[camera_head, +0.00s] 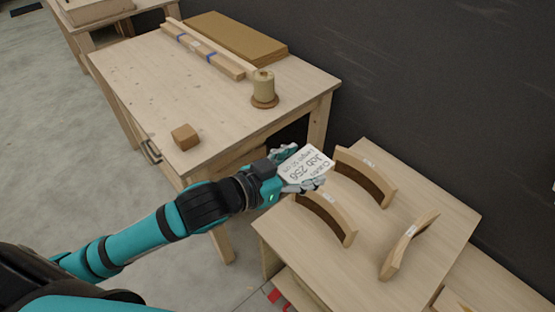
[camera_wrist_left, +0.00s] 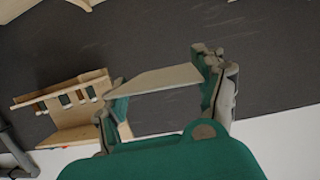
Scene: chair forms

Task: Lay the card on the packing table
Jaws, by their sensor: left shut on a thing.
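The white card (camera_head: 307,163) with printed text, "Job 256" among it, is held in my left gripper (camera_head: 296,169). In the left wrist view the card (camera_wrist_left: 152,82) shows as a thin pale sheet between the two fingers of my left gripper (camera_wrist_left: 160,88). In the head view the card is in the air by the left edge of a table with curved wooden pieces. A larger wooden table (camera_head: 130,75) stands up and to the left of the gripper; I cannot tell for certain which is the packing table. My right gripper is out of view.
On the larger table are a wooden block (camera_head: 185,137), a twine spool (camera_head: 263,88), bundled strips (camera_head: 202,48) and a brown board (camera_head: 235,37). Several curved wooden forms (camera_head: 366,176) stand on the nearer table (camera_head: 440,225). The larger table's middle is clear.

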